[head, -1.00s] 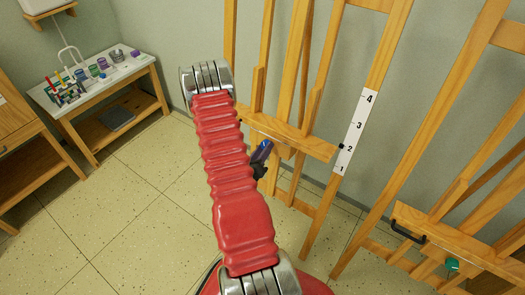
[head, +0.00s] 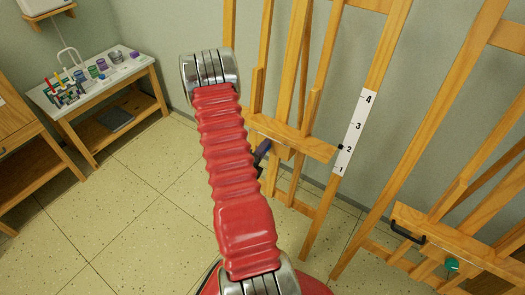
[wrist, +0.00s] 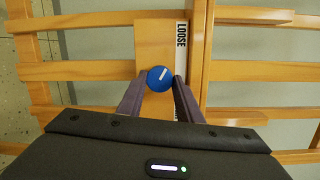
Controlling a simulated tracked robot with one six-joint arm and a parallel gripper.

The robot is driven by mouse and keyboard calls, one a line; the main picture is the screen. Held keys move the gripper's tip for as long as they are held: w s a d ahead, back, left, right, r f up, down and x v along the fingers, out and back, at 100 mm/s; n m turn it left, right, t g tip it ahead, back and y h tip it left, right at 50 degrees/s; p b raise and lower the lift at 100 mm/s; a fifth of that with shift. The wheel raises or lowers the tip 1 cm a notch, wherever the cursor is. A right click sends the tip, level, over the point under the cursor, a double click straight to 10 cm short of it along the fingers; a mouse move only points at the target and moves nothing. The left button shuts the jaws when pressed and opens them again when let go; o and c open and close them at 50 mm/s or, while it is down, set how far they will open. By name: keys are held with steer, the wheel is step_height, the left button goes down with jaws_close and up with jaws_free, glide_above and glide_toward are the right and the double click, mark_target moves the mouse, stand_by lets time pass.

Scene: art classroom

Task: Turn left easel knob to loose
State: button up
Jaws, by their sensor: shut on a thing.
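The left easel (head: 290,133) stands right of my arm in the head view. Its blue round knob (wrist: 157,84) sits on the wooden board in the wrist view and bears a short, slanted white mark. My gripper (wrist: 159,80) has its two dark fingers on either side of the knob, shut on it. A white strip reading LOOSE (wrist: 181,36) runs along the board beside the knob. In the head view my gripper (head: 262,152) shows only as a dark finger beside my red arm; the knob is hidden there.
A second easel (head: 470,250) with a black handle (head: 406,232) and a green knob (head: 452,265) stands at right. A numbered white scale (head: 352,135) is on the left easel. A table (head: 138,72) with art supplies is at left. The floor between is clear.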

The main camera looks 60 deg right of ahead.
steer(key=shift+w, duration=0.25)
steer(key=o, duration=1)
steer(key=shift+s, duration=0.15)
steer(key=shift+o, duration=0.2)
steer(key=shift+a, duration=0.1)
